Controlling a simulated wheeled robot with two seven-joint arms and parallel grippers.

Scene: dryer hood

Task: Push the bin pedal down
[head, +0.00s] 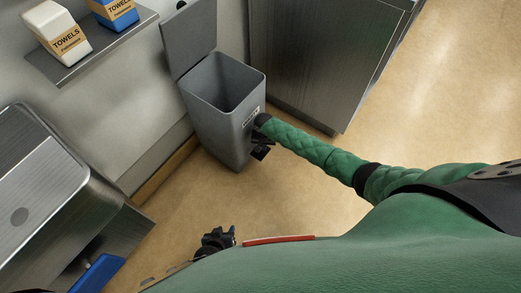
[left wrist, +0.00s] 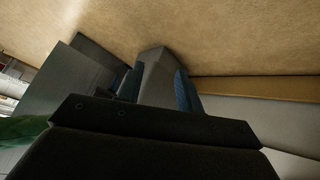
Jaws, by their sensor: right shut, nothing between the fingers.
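The grey bin (head: 228,112) stands against the wall in the head view, its lid (head: 190,38) raised and its inside empty-looking. The pedal cannot be made out; it may be hidden at the bin's front foot. My right arm, in a green sleeve, reaches to the bin's front. My right gripper (head: 261,150) is shut and empty, low beside the bin's front face; contact cannot be told. My left gripper (head: 218,238) is open and empty near the bottom of the head view, away from the bin. Its blue-padded fingers stand apart in the left wrist view (left wrist: 158,88).
A metal cabinet (head: 305,55) stands right of the bin. A shelf (head: 85,62) with towel packs is on the wall at upper left. A metal unit (head: 45,190) with a blue part juts out at lower left. Tan floor (head: 440,100) is open at right.

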